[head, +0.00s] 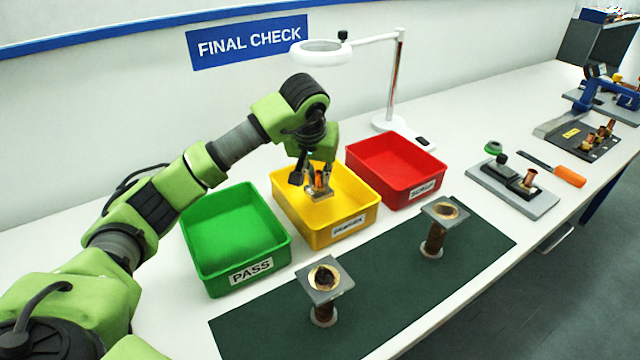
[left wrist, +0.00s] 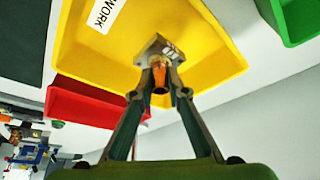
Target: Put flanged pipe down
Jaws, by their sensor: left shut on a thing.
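My left gripper (head: 316,182) is shut on a flanged pipe (head: 321,184) with a copper-coloured tube and a grey square flange. It holds the pipe over the yellow bin (head: 345,215), whose label is partly readable as "work". In the left wrist view the gripper (left wrist: 158,80) has its fingers around the copper tube, and the flange (left wrist: 157,50) shows against the yellow bin (left wrist: 215,45). I cannot tell whether the pipe touches the bin floor. Two other flanged pipes stand upright on the dark green mat, one at the front (head: 323,314) and one farther right (head: 434,240).
A green "PASS" bin (head: 240,250) stands left of the yellow bin and a red "SCRAP" bin (head: 415,187) right of it. A magnifier lamp (head: 390,90) stands behind. The dark green mat (head: 385,290) has bare room between its pipes. A clamp fixture (head: 515,190) stands farther right.

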